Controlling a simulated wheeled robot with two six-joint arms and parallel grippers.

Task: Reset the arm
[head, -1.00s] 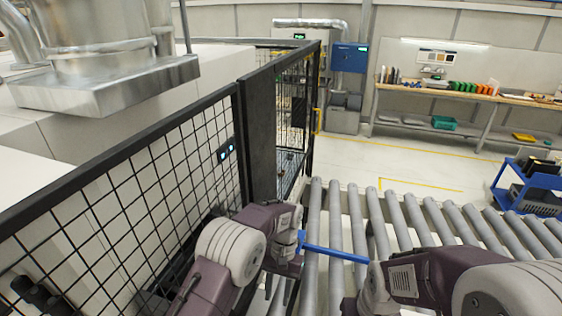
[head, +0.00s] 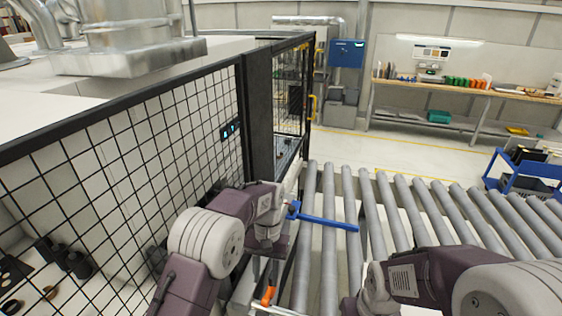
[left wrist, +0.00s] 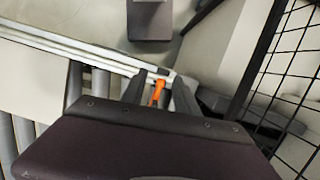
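My left arm comes in from the lower left in the head view, beside the mesh fence, with its wrist bent down. My left gripper (left wrist: 159,77) shows two dark fingers standing apart in the left wrist view. An orange piece (left wrist: 157,92) shows in the gap between them. I cannot tell whether they touch it; it also shows below my left wrist in the head view (head: 268,294). My right arm reaches in from the lower right over the rollers; its gripper is out of view.
A black mesh fence (head: 125,158) with a dark post (head: 259,115) stands close to my left arm. A roller conveyor (head: 405,205) runs to the right, with a blue bar (head: 325,222) above it. A blue cart (head: 520,182) and workbench (head: 460,88) stand beyond. Open floor lies between.

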